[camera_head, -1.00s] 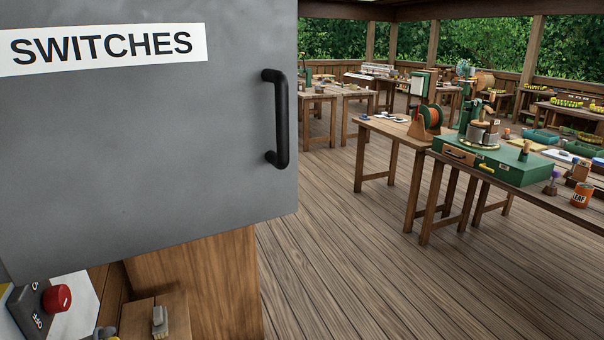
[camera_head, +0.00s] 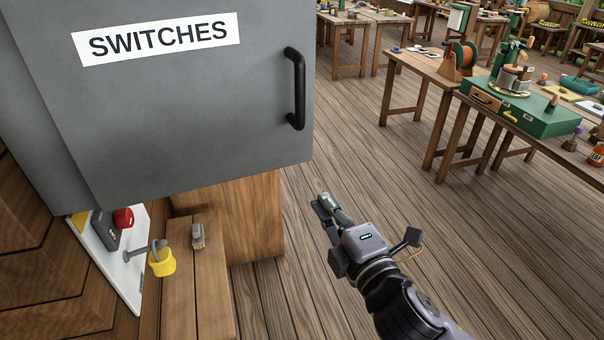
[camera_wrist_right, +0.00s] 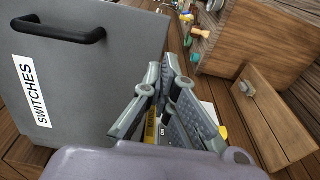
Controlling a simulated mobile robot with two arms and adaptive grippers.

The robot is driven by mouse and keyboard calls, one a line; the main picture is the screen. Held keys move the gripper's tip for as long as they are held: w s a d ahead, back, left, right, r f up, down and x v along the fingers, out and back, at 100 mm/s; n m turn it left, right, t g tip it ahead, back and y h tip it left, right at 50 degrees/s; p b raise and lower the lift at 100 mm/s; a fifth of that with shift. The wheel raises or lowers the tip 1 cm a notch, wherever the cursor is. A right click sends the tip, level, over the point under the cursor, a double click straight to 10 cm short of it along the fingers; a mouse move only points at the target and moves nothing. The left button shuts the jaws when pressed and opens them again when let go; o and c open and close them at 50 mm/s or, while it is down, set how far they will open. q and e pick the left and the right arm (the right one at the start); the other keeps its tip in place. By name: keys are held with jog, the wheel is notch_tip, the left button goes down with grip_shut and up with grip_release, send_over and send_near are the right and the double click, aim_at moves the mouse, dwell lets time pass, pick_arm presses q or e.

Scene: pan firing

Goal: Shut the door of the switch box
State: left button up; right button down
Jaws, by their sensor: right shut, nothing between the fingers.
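The grey switch box door (camera_head: 180,130) stands open at the upper left of the head view, with a white "SWITCHES" label and a black bar handle (camera_head: 296,88) near its right edge. Part of the box interior is hidden behind it. My right gripper (camera_head: 324,204) is shut and empty, below and to the right of the door, apart from it. In the right wrist view the door (camera_wrist_right: 110,100) fills the left side, its handle (camera_wrist_right: 58,32) at the upper left. My left gripper is out of view.
Below the door are a red knob (camera_head: 123,218), a yellow padlock (camera_head: 161,262) and a small brush-like item (camera_head: 198,236) on a wooden bench (camera_head: 180,300). A worktable with a green case (camera_head: 545,115) stands at the right. The floor between is clear.

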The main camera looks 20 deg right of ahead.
aim_at(296, 161)
jog(key=w+p, duration=0.1)
jog(key=w, duration=0.2)
jog(key=w+a+p, duration=0.1)
jog(key=w, duration=0.3)
jog(key=w+p, duration=0.1)
jog(key=w, duration=0.2)
jog(key=shift+w+a+r+p, duration=0.1)
jog(key=shift+w+a+p, duration=0.1)
jog(key=shift+a+p, duration=0.15)
jog(key=shift+w, duration=0.65)
